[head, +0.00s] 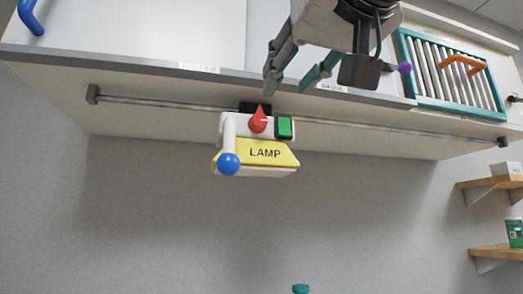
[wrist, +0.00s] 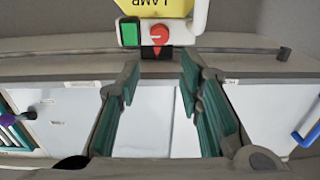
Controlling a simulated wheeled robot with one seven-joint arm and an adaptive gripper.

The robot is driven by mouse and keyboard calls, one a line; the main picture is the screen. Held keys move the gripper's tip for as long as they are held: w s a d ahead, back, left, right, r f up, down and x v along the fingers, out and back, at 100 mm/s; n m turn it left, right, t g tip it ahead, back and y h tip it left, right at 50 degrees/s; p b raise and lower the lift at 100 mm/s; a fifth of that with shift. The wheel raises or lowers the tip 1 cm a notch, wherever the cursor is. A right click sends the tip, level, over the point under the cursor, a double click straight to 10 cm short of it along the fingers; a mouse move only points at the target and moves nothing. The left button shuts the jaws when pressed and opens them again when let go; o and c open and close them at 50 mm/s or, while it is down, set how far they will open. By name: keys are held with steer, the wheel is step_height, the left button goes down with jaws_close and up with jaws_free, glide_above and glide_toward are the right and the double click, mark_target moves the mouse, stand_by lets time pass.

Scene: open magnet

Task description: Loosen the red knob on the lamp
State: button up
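The lamp (head: 285,158) is a yellow and white unit marked LAMP, hanging from a rail under the cabinets. Its red knob (head: 258,121) sits on the white top part, between a white arm with a blue ball end (head: 228,163) and a green button (head: 285,127). My gripper (head: 290,85) is open and empty, above and a little right of the knob in the head view. In the wrist view my gripper (wrist: 160,75) has its fingers spread, and the red knob (wrist: 159,36) shows beyond the fingertips, between them and apart from both.
A metal rail (head: 170,104) runs along the cabinet underside. White cabinet doors with a blue handle (head: 30,17) are at left; a teal-framed slatted panel with an orange handle (head: 462,64) is at right. Wooden shelves (head: 495,182) are at far right.

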mark_target(261, 118)
steer(key=p+x, duration=0.1)
steer(key=x, duration=1.2)
steer(key=shift+w+a, duration=0.15)
steer(key=shift+w, duration=0.2)
jaws_close()
